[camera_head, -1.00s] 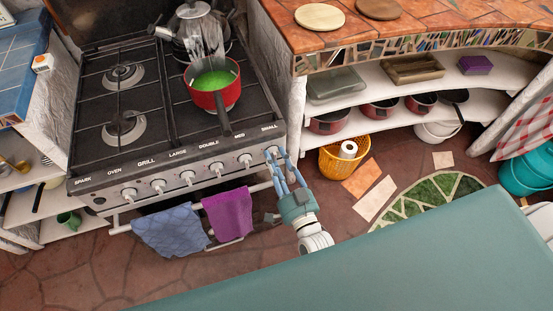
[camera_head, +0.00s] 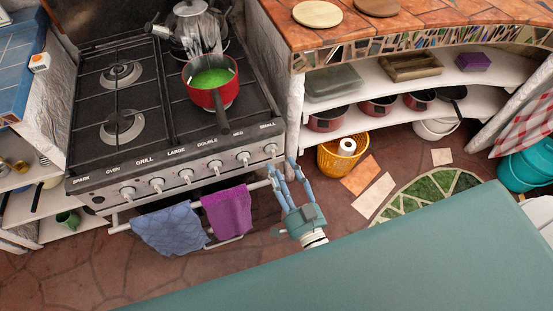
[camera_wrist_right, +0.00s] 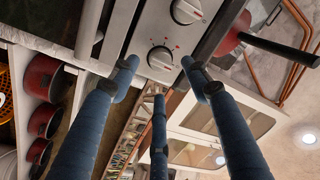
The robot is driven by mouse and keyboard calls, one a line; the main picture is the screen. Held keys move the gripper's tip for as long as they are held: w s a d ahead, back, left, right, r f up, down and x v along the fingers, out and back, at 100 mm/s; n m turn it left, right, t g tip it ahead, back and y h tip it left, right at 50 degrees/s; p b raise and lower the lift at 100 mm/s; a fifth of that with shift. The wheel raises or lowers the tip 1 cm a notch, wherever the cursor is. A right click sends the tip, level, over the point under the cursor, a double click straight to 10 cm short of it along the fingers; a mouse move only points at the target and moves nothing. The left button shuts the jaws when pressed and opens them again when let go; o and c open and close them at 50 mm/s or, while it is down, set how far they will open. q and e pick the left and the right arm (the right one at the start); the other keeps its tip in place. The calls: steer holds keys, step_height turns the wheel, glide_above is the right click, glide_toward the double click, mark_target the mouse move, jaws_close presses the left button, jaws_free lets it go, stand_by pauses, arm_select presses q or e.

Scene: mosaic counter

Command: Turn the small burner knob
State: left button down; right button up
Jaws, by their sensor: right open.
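The small burner knob (camera_head: 270,149) is the pale round knob at the right end of the stove's front panel, under the "SMALL" label. In the right wrist view the knob (camera_wrist_right: 160,58) sits ahead, in the gap between my fingertips, with red marks beside it. My right gripper (camera_head: 280,168) is open and empty, just in front of and below the knob, apart from it in the head view. Its blue fingers (camera_wrist_right: 160,75) spread around the knob's outline in the wrist view. My left gripper is not in view.
The neighbouring MED knob (camera_head: 243,157) is close on the left. A purple towel (camera_head: 227,211) and a blue towel (camera_head: 170,230) hang on the oven rail. A red pot (camera_head: 213,97) with green contents stands on the stove. A yellow basket (camera_head: 336,160) is on the floor to the right.

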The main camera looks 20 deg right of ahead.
steer(key=s, duration=0.7)
steer(key=shift+d+f, duration=0.2)
steer(key=shift+d, duration=0.05)
